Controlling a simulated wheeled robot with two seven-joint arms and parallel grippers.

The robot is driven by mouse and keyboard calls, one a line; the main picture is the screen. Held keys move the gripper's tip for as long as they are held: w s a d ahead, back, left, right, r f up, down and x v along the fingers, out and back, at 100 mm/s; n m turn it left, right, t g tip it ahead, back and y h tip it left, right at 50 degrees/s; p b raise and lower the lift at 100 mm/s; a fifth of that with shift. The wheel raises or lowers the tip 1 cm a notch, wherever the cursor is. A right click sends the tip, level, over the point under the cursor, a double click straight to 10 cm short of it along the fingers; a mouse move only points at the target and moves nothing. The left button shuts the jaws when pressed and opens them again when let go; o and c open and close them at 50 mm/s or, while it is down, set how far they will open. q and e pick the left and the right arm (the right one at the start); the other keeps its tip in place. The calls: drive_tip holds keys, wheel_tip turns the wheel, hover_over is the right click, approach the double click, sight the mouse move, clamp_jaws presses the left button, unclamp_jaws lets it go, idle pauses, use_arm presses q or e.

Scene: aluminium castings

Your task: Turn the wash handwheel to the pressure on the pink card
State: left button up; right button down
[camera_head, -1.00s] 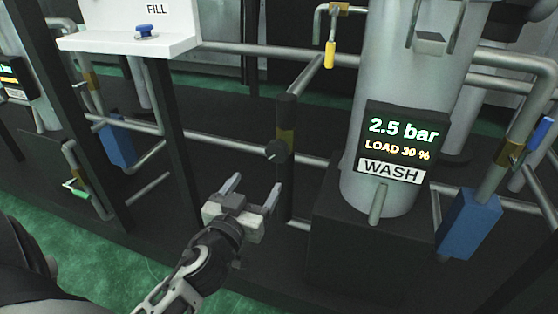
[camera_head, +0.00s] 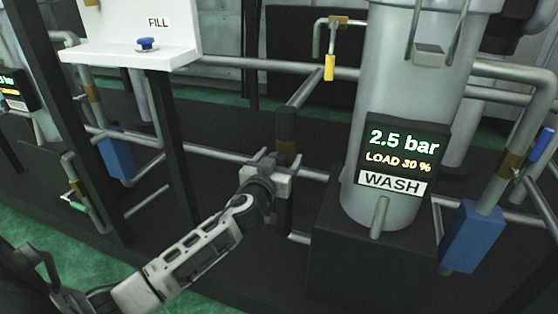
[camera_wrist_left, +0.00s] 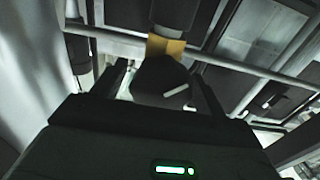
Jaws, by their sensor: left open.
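The wash handwheel is a dark round knob (camera_wrist_left: 160,80) with a pale pointer mark, on a pipe with a brass-coloured collar. In the left wrist view it sits between my left gripper's two spread fingers; I cannot tell whether they touch it. In the head view my left gripper (camera_head: 272,162) covers the knob, in front of the dark upright valve body. My left gripper is open. The wash display (camera_head: 398,151) on the grey tank reads 2.5 bar and LOAD 30 %, above a WASH label (camera_head: 391,183). No pink card shows. My right gripper is not in view.
Horizontal grey pipes run beside and behind the valve. A yellow-handled valve (camera_head: 329,67) hangs above it. A blue box (camera_head: 472,237) stands right of the wash tank (camera_head: 411,80). A white FILL shelf (camera_head: 130,52) with a blue knob (camera_head: 147,44) is at upper left.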

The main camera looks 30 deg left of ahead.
use_arm(q)
drive_tip(key=shift+c, duration=1)
drive_tip(key=c, duration=0.8)
drive_tip(key=shift+m, duration=1.4)
drive_tip(key=o, duration=1)
